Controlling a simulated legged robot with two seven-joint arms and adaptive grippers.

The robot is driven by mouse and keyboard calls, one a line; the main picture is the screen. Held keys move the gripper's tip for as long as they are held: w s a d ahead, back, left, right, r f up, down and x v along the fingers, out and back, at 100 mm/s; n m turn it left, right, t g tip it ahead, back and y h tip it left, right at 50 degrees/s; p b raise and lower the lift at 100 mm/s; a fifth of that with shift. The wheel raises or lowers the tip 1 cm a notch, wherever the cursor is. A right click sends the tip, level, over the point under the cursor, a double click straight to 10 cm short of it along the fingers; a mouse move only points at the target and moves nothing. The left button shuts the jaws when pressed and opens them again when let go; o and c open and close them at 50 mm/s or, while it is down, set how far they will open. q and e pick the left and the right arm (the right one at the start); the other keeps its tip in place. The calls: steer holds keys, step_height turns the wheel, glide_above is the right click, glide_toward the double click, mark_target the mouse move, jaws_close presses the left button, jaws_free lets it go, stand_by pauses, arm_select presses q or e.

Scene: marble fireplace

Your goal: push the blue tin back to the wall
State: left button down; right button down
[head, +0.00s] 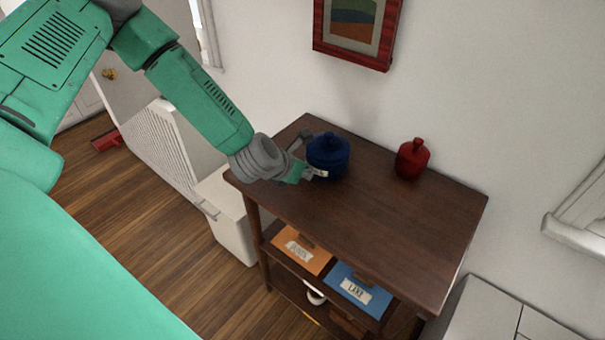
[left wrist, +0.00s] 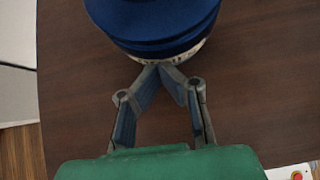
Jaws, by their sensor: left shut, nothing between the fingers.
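The blue tin (head: 328,154) is round and lidded and stands upright on the dark wooden table top (head: 400,230), left of the middle. In the left wrist view the tin (left wrist: 155,20) fills the top of the picture, its upper part cut off. My left gripper (head: 315,174) is at the tin's near side. In the left wrist view its fingertips (left wrist: 170,68) meet, shut and empty, at the tin's pale lower band; they look in contact or very close. My right gripper is not in view.
A red lidded jar (head: 411,158) stands on the table to the right of the tin, near the wall. A red-framed picture (head: 353,30) hangs above. Orange (head: 301,250) and blue (head: 358,290) labelled boxes sit on the shelf below. The table's right part is clear.

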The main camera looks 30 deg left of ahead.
mark_target(331, 149)
arm_select(q)
steer(key=w+b, duration=0.1)
steer(key=w, duration=0.2)
steer(key=w+b, duration=0.1)
steer(key=w, duration=0.3)
steer(key=w+d+b, duration=0.1)
steer(key=w, duration=0.2)
steer(key=shift+w+d+f, duration=0.1)
steer(key=shift+w+f, duration=0.05)
steer(key=shift+w, duration=0.45)
steer(key=shift+s, duration=0.1)
